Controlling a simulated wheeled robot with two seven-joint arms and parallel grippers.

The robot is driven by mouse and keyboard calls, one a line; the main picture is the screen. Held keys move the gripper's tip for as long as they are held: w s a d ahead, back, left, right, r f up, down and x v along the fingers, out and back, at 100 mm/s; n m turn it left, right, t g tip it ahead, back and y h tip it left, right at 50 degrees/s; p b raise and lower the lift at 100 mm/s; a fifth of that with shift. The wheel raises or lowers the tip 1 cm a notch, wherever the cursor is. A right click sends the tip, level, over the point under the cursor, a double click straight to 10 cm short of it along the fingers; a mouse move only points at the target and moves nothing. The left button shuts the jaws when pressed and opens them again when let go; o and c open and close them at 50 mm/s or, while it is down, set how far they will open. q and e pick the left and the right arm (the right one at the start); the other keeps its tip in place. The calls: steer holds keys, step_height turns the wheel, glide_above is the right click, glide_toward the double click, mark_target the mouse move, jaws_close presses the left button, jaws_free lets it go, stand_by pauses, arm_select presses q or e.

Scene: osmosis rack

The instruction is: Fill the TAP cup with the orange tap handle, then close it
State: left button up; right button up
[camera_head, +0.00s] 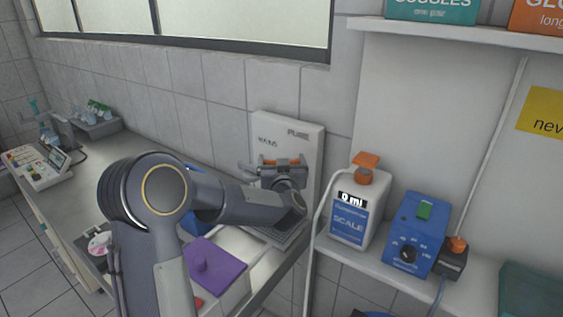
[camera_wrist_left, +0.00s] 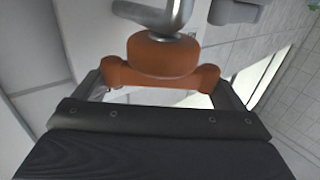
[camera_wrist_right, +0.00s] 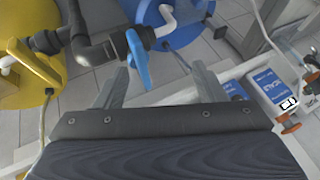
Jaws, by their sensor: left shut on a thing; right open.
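The orange tap handle (camera_wrist_left: 160,58) fills the upper middle of the left wrist view, below a bent grey metal pipe. Its wide bar lies between the fingers of my left gripper (camera_wrist_left: 158,90), which is shut on it. In the head view my left gripper (camera_head: 280,168) is at the front of the white panel marked PURE (camera_head: 302,132), and bits of orange show around it. I cannot make out the TAP cup; the arm covers much of the counter below the panel. My right gripper (camera_wrist_right: 158,82) is open and empty, seen only in the right wrist view.
A white SCALE bottle (camera_head: 350,218) reading 0 ml and a blue dial box (camera_head: 413,235) stand on the right ledge. A purple-lidded box (camera_head: 213,268) is beside my arm. A blue valve handle (camera_wrist_right: 138,62) on black pipe is beyond the right fingers, near a yellow tank (camera_wrist_right: 30,82).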

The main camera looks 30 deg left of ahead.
arm_select(q)
steer(key=shift+n+g+y+p, duration=0.45)
steer(key=shift+n+g+y, duration=0.6)
steer(key=shift+y, duration=0.35)
arm_select(e)
steer(key=shift+r, duration=0.6)
arm_select(q)
steer(key=shift+n, duration=0.25)
steer(key=o, duration=0.7)
arm_select(e)
steer(key=shift+f+b, duration=0.8)
arm_select(q)
steer(key=v, duration=0.7)
steer(key=shift+s+d, duration=0.25)
steer(key=shift+d, duration=0.05)
